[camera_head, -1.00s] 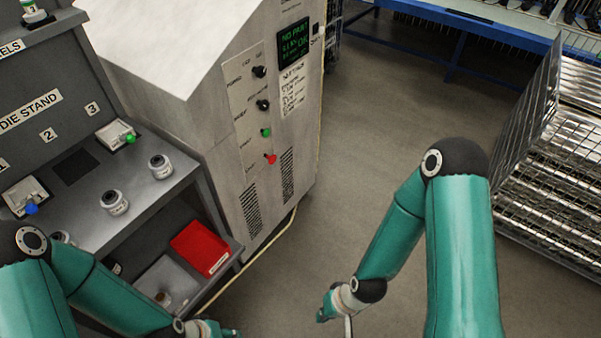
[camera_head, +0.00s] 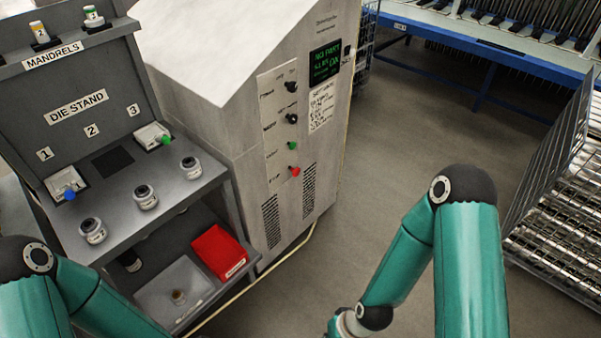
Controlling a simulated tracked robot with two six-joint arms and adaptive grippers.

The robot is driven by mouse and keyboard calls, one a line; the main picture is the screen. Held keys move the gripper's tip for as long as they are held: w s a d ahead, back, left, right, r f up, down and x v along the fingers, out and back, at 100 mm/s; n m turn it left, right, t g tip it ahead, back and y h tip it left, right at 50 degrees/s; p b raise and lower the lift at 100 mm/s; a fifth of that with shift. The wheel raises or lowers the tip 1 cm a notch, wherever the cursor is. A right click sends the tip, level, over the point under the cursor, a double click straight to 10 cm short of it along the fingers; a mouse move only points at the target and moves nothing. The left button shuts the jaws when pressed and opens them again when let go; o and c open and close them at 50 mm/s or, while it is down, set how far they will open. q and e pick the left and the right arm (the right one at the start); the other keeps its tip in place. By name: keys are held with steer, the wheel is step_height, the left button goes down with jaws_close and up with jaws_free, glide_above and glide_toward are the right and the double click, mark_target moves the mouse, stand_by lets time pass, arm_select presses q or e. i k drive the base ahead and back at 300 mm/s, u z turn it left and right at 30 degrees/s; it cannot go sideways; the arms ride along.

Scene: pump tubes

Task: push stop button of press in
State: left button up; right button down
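The press (camera_head: 245,110) is a pale grey cabinet with a sloped top, standing left of the middle. Its control strip (camera_head: 280,125) carries two black knobs, a green button (camera_head: 292,146) and, lowest, a red button (camera_head: 294,171). The small lettering beside the buttons is too blurred to read surely. A dark display (camera_head: 324,63) with green text sits at the upper right of the panel. My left arm comes in at the lower left and my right arm at the lower right, both well short of the panel. Both grippers are below the picture's bottom edge.
A die stand (camera_head: 75,109) with several small cylinders and a red bin (camera_head: 218,252) adjoins the press on the left. A wire rack (camera_head: 555,150) stands at the right. A blue-framed table (camera_head: 480,45) is at the back. Open floor (camera_head: 410,130) lies right of the press.

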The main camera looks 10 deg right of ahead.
mark_target(295, 172)
steer(key=i, duration=0.9)
steer(key=z, duration=0.05)
